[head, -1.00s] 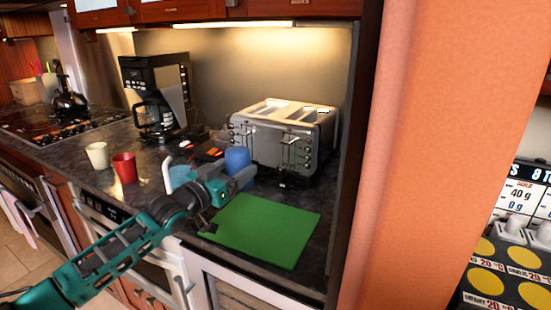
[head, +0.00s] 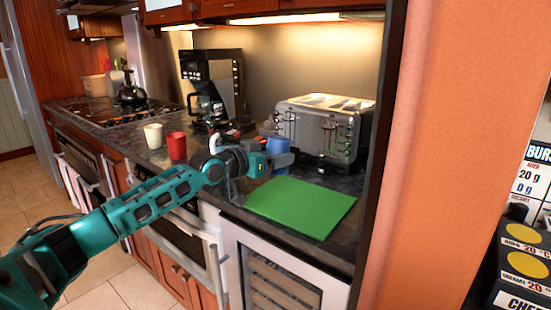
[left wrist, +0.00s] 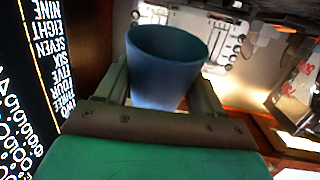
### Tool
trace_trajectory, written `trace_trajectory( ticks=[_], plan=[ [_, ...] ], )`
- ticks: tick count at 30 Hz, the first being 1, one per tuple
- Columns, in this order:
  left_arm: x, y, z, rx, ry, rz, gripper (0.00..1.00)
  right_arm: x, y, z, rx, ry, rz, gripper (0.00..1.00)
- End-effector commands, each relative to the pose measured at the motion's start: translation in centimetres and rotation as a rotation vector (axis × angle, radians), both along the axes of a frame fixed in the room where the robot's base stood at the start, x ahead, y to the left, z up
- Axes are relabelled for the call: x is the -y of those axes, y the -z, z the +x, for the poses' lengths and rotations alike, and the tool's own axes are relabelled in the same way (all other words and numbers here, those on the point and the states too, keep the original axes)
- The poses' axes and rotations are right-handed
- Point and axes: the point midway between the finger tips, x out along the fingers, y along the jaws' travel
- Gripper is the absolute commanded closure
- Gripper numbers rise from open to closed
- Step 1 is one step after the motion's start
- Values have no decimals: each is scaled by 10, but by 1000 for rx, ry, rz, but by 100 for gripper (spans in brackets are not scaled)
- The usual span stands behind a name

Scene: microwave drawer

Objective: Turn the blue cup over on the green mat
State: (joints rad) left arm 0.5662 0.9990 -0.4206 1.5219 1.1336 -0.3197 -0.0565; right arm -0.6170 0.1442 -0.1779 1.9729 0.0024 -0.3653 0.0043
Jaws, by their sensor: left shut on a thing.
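The blue cup (head: 277,146) is at my left gripper (head: 284,160), in front of the toaster and just behind the green mat (head: 302,207). The gripper hides part of the cup in the head view. In the left wrist view the cup (left wrist: 165,62) sits between the two fingers of the left gripper (left wrist: 163,95), which is shut on it, and its open rim shows. I cannot tell whether its base touches the counter. The mat lies flat and bare near the counter's front edge. My right gripper is not in view.
A silver toaster (head: 318,128) stands close behind the cup. A red cup (head: 176,146) and a cream cup (head: 153,136) stand to the left, with a coffee maker (head: 212,85) behind. An orange wall (head: 450,150) bounds the right side.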

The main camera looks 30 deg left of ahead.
Motion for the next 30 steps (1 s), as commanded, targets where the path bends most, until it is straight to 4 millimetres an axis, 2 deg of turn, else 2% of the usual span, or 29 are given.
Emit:
trace_trajectory(
  ticks=[6,11,20,30],
  plan=[
    [0,-1,0,1,1,-1,64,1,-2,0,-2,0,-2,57],
    [0,8,0,1,1,-1,64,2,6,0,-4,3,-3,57],
    [0,35,0,1,1,-1,64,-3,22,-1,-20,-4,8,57],
    [0,59,0,3,1,-2,64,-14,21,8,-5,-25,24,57]
  ],
)
